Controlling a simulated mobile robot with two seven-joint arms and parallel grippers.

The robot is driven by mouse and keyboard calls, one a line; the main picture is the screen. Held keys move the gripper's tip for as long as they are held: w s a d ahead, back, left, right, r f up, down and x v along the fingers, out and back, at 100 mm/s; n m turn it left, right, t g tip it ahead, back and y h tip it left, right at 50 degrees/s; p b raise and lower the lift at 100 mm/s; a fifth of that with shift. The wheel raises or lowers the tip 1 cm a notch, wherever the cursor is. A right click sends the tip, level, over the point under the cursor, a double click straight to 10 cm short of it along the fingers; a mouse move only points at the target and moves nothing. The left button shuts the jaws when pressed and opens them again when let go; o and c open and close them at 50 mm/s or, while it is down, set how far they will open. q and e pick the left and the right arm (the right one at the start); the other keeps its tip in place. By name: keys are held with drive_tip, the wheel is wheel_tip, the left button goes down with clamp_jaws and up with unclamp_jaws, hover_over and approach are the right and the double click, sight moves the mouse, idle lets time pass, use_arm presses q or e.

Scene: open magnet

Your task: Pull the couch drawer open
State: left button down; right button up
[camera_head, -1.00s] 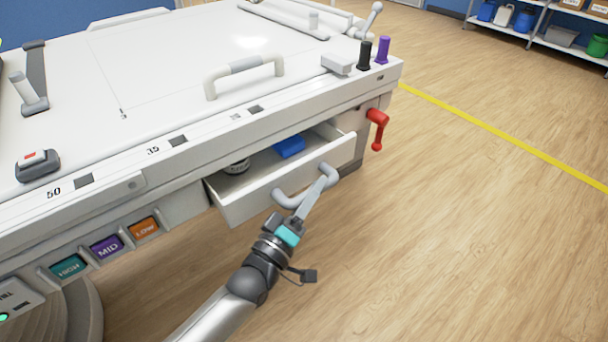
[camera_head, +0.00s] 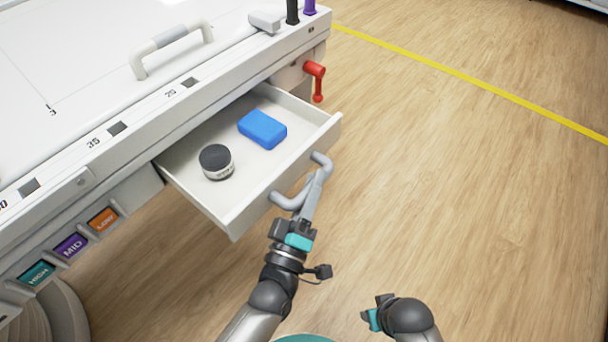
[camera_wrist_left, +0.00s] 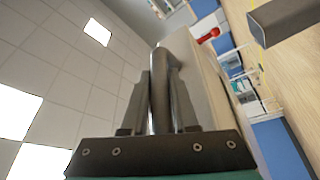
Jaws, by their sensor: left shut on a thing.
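The couch drawer (camera_head: 270,185) stands well out from the side of the white couch (camera_head: 215,85). Its grey handle (camera_head: 288,201) is on the front panel. My left gripper (camera_head: 314,183) is shut on this handle; the left wrist view shows the handle (camera_wrist_left: 161,90) between the fingers. Inside the drawer lie a blue block (camera_head: 263,129) and a round jar with a dark lid (camera_head: 216,161). My right gripper (camera_head: 374,312) shows only partly at the bottom, apart from the drawer; I cannot tell whether it is open.
A red lever (camera_head: 316,82) sticks out from the couch just behind the drawer. Orange, purple and teal buttons (camera_head: 71,245) line the couch side at the left. The wooden floor to the right is clear, with a yellow line (camera_head: 470,90) across it.

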idle(0.3)
use_arm(q)
drive_tip(key=c, duration=0.7)
unclamp_jaws()
drive_tip(key=p+v, duration=0.2)
drive_tip(key=v, duration=1.3)
drive_tip(key=shift+s+f, duration=0.15)
use_arm(e)
drive_tip(key=f, duration=0.1)
drive_tip(key=s+d+f, duration=0.1)
drive_tip(key=f, duration=0.1)
drive_tip(key=s+f, duration=0.1)
drive_tip(key=shift+s+d+f, duration=0.1)
drive_tip(key=shift+d+f, duration=0.1)
